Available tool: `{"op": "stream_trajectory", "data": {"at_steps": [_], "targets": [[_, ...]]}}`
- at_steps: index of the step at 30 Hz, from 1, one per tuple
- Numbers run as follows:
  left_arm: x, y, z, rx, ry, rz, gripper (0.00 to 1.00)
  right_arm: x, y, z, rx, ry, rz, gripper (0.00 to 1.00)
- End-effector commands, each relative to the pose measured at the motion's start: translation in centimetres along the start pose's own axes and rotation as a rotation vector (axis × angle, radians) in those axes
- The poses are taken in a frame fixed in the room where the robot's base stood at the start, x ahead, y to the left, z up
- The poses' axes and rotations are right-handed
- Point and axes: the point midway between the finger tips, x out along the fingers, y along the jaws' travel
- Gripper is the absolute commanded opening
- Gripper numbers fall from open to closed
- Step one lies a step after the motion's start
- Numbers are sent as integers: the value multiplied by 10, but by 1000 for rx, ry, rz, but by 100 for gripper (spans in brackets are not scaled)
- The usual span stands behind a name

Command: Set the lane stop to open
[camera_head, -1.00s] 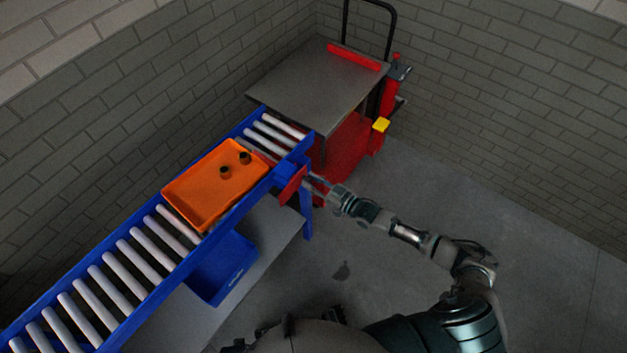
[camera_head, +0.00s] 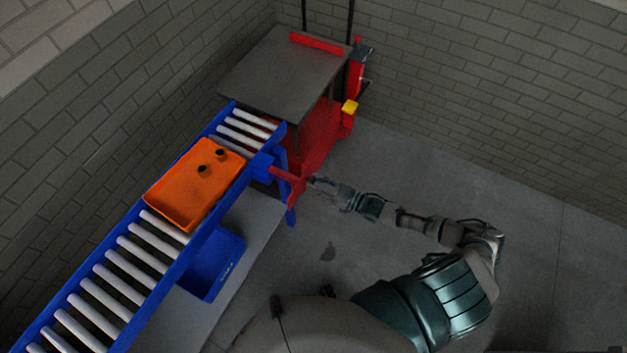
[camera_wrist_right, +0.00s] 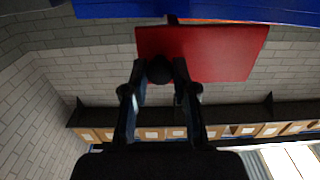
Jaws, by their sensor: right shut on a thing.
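The lane stop is a red plate (camera_head: 296,188) on a red bar (camera_head: 281,174), at the outer side of the conveyor's blue rail near its far end. In the right wrist view the red plate (camera_wrist_right: 215,50) hangs below a blue rail, with a round black knob (camera_wrist_right: 160,70) in front of it. My right gripper (camera_head: 313,183) is at the plate, its arm reaching in from the right. In the wrist view the gripper (camera_wrist_right: 161,74) is shut on the black knob. My left gripper is not in view.
An orange tray (camera_head: 175,207) with two small dark cylinders sits on the rollers just before the stop. A blue bin (camera_head: 213,268) is below the conveyor. A red lift cart with a grey top (camera_head: 275,75) stands at the conveyor's end. The floor (camera_head: 400,170) at right is clear.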

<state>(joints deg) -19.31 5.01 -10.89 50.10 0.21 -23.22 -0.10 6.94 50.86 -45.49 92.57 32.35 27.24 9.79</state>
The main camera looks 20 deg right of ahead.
Motion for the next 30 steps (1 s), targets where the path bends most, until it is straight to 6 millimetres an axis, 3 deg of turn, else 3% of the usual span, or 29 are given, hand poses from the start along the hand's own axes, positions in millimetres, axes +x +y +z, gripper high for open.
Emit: {"op": "stream_trajectory", "data": {"at_steps": [2,3,6,17,30], "targets": [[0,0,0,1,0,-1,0,0,2,0,-2,-1,3,0],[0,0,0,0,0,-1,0,0,3,0,-2,-1,3,32],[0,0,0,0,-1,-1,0,0,2,0,-2,-1,2,51],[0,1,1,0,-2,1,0,-6,0,1,0,-2,0,51],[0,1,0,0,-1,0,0,-94,2,2,1,-6,1,51]]}}
